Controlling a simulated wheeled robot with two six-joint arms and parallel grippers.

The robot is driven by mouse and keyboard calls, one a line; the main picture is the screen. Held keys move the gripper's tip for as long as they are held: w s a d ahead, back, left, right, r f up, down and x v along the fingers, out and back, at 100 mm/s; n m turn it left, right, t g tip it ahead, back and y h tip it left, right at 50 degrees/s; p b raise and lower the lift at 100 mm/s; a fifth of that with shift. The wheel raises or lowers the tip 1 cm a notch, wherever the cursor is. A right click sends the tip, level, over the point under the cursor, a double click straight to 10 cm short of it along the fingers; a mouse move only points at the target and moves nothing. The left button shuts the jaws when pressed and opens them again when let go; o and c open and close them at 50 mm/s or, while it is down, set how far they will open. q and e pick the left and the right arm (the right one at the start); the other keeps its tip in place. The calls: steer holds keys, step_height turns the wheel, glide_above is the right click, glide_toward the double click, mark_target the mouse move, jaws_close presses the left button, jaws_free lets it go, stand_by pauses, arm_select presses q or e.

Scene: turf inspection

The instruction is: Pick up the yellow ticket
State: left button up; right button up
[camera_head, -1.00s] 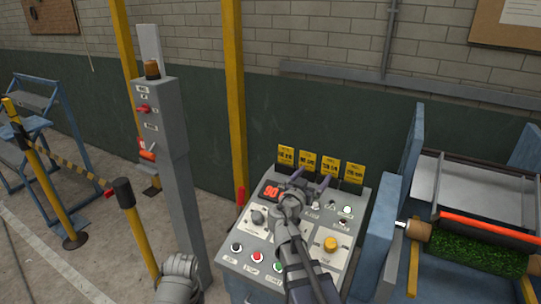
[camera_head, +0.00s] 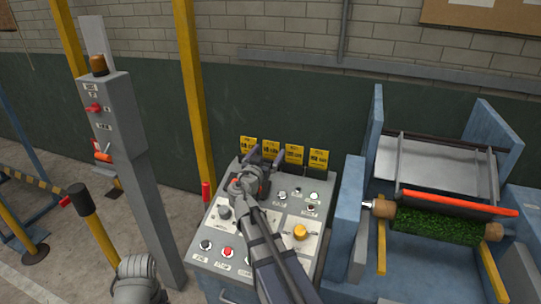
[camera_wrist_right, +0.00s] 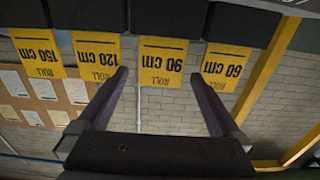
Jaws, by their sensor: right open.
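Several yellow tickets stand in a row in black holders along the back of the grey control console. In the right wrist view they appear upside down, marked 150 cm (camera_wrist_right: 38,52), 120 cm (camera_wrist_right: 97,50), 90 cm (camera_wrist_right: 162,62) and 60 cm (camera_wrist_right: 225,66). In the head view, the second ticket from the left (camera_head: 271,149) is near my right gripper (camera_head: 266,156). The right gripper is open and empty, its fingertips (camera_wrist_right: 159,75) to either side of the 90 cm ticket's lower part in the wrist picture. Contact cannot be told. My left gripper is out of view.
The console (camera_head: 207,262) carries buttons, knobs and a red display partly hidden by my right arm. A blue machine with a green turf roll (camera_head: 435,226) stands close on the right. A grey post (camera_head: 150,205) and a yellow pole (camera_head: 193,110) stand left.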

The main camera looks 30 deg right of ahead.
mark_target(270, 147)
steer(key=x, duration=0.3)
steer(key=shift+w+d, duration=0.2)
steer(key=shift+w, duration=0.1)
steer(key=shift+c, duration=0.4)
steer(key=c, duration=1.2)
